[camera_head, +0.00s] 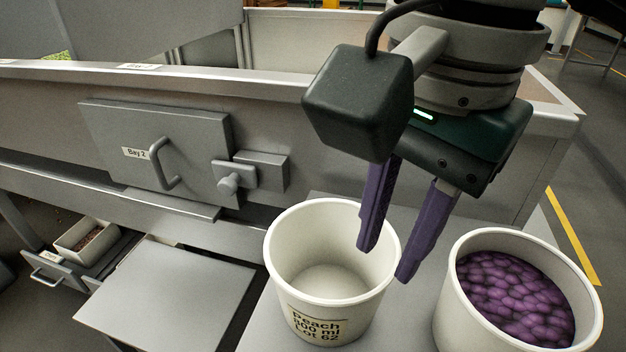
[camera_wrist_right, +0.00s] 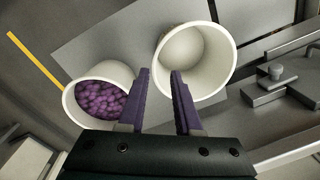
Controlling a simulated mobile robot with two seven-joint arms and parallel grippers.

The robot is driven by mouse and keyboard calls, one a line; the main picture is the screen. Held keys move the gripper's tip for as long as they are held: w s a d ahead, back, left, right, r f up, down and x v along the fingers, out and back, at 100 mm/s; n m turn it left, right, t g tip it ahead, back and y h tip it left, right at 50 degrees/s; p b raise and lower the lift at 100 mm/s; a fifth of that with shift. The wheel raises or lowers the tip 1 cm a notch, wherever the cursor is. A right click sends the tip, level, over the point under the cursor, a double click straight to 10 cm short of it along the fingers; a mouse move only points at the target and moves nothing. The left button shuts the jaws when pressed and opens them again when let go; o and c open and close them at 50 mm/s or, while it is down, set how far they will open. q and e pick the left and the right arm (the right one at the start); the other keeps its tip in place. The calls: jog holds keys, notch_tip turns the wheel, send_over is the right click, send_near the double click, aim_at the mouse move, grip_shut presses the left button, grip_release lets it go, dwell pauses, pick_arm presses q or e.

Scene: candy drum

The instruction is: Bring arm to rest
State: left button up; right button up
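My right gripper (camera_head: 386,262) comes down from the upper right in the head view. My left gripper is in neither view.
A second white tub (camera_head: 450,318) to the right holds purple candies (camera_head: 515,300). A grey machine wall carries a hatch marked "Bay 2" (camera_head: 190,140) and a knobbed latch (camera_head: 230,183). A drawer with a small bin (camera_head: 75,245) stands at the left.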

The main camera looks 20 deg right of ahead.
jog(key=shift+r, duration=0.5)
